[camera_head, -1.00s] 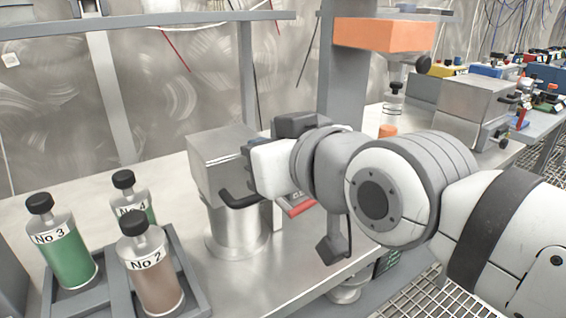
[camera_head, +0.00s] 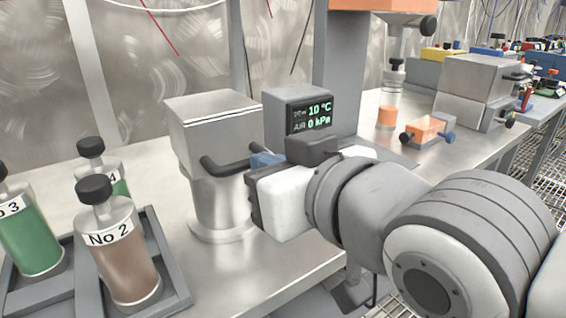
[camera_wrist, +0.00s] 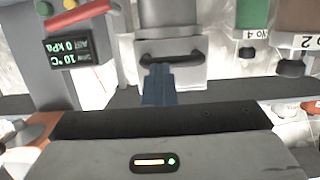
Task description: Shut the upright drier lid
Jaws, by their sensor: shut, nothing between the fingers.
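The upright drier is a round steel cylinder (camera_head: 215,205) standing on the bench, left of centre in the head view. Its lid, a boxy steel block (camera_head: 213,122), sits on top of the cylinder with a black bar handle (camera_head: 228,168) on its front. I cannot tell whether any gap is left under the lid. My gripper (camera_head: 262,160) is shut and empty, its blue fingertips at the right end of the handle. In the wrist view the picture is upside down; the fingers (camera_wrist: 159,85) point at the handle (camera_wrist: 172,54), but contact is unclear.
Bottles in a grey rack (camera_head: 165,265) stand at the left. A grey display box (camera_head: 298,115) reading 10 °C and 0 kPa stands right behind the gripper. Another steel box (camera_head: 485,85) and an orange block (camera_head: 425,132) are further right. Bench space (camera_head: 265,275) in front is clear.

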